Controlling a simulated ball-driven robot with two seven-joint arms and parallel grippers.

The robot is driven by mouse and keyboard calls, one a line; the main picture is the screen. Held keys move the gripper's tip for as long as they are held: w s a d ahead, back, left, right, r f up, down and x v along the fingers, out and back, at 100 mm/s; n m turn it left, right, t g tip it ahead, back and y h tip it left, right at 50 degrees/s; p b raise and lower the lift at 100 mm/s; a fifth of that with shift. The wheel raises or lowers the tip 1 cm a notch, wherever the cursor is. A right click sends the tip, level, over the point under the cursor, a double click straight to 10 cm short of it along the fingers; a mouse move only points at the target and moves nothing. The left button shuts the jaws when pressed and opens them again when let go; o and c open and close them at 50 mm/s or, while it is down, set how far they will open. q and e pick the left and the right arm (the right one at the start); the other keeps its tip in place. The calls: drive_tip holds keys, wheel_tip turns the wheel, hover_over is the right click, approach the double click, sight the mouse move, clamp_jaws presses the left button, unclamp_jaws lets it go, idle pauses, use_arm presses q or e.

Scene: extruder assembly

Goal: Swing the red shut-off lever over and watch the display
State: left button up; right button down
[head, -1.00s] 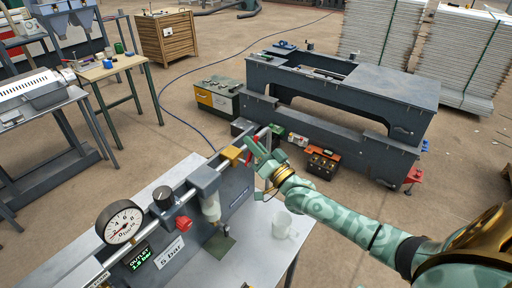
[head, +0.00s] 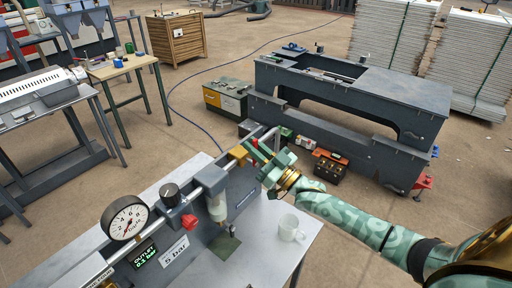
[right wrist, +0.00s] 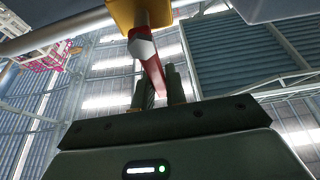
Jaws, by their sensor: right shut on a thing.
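The red lever (right wrist: 152,72) runs from the yellow valve body into my right gripper in the right wrist view. In the head view, a bit of its red shows beside the yellow valve (head: 238,152). My right gripper (head: 264,156) is shut on the lever; its fingers hide part of it. The display (head: 146,257) on the panel front has green text, seeming to read outlet 0.1 bar. The round gauge (head: 125,218) has its red needle at the low end of the scale. My left gripper is out of view.
A white mug (head: 290,228) stands on the bench below my right forearm. A sign (head: 175,251) reads 5 bar. A large grey machine frame stands behind my right arm.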

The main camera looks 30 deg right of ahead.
drive_tip(key=shift+f, duration=0.1)
drive_tip(key=c, duration=1.4)
unclamp_jaws()
drive_tip(key=shift+c, duration=0.2)
drive_tip(key=b+v, duration=0.1)
drive_tip(key=v, duration=1.5)
drive_tip(key=shift+s+b, duration=0.2)
drive_tip(key=shift+b, duration=0.15)
